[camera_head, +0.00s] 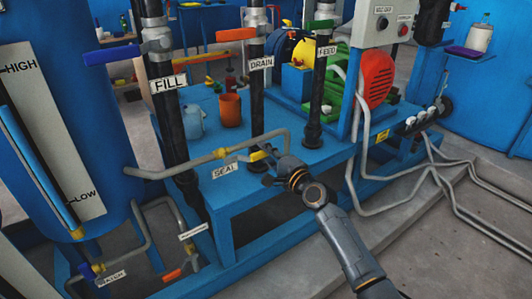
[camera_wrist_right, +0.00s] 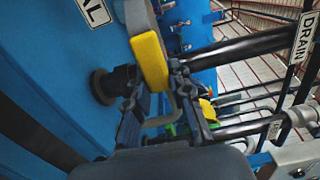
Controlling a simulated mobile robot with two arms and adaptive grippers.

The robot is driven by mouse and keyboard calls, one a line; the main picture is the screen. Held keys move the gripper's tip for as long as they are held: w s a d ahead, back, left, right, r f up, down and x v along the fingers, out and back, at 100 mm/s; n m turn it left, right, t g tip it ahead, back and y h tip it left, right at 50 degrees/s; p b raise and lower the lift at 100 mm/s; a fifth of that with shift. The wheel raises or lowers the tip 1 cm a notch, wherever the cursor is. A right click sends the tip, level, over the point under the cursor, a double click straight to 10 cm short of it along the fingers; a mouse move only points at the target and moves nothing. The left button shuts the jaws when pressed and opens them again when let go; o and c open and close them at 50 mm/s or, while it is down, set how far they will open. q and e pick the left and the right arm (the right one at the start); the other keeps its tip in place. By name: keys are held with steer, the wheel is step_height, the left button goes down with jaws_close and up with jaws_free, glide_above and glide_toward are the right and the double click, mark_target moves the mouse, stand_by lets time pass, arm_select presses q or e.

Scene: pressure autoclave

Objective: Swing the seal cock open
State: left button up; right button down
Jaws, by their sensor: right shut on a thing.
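The SEAL label (camera_head: 225,170) hangs at a grey pipe in the middle of the head view, below a yellow fitting (camera_head: 222,152). The seal cock's yellow handle (camera_head: 261,154) shows just right of the label. My right gripper (camera_head: 272,161) reaches it from the lower right. In the right wrist view the yellow handle (camera_wrist_right: 150,60) lies between the fingertips of my right gripper (camera_wrist_right: 158,88), which is shut on it. The fingers hide part of the handle and the cock's body. My left gripper is not in view.
The FILL pipe (camera_head: 161,60) and DRAIN pipe (camera_head: 257,95) stand behind the seal line, with the FEED pipe (camera_head: 320,80) farther right. An orange cup (camera_head: 230,110) and a pale blue jug (camera_head: 193,121) stand on the blue bench (camera_head: 232,192). A blue tank fills the left.

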steer(key=shift+f, duration=0.2)
steer(key=c, duration=1.2)
jaws_free()
steer(key=shift+o, duration=0.2)
steer(key=v, duration=1.2)
